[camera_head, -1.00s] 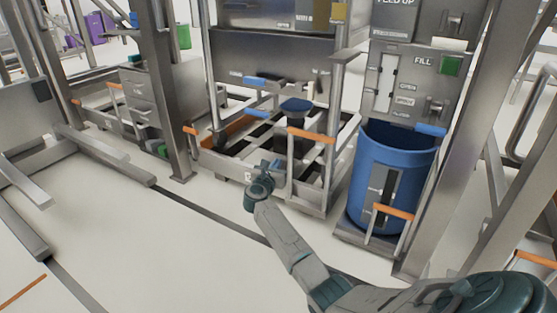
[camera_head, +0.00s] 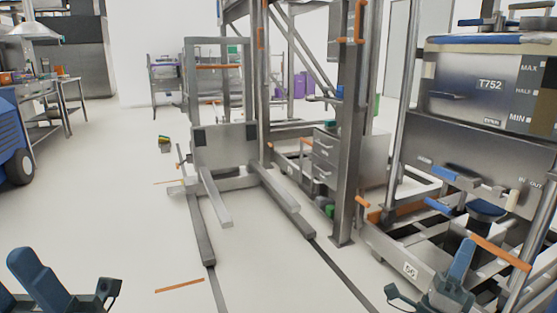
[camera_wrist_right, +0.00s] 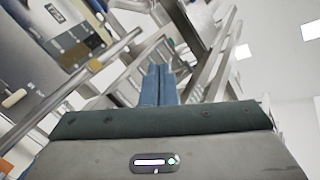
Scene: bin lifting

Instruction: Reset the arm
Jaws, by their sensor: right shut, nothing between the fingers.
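My right gripper (camera_head: 461,256) shows at the bottom right of the head view, its blue fingers pointing up. In the right wrist view its two blue fingers (camera_wrist_right: 158,84) lie together with nothing between them. It appears in front of the machine frame on the right; whether it touches it I cannot tell. My left gripper (camera_head: 28,262) shows at the bottom left of the head view, with a blue finger part and a dark bracket. Its lower part is cut off by the picture edge, and its opening cannot be made out.
A grey lifting frame (camera_head: 222,147) with two long floor legs stands in the middle. A blue wheeled machine (camera_head: 10,135) is at the left edge. The floor (camera_head: 120,215) at front left is clear.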

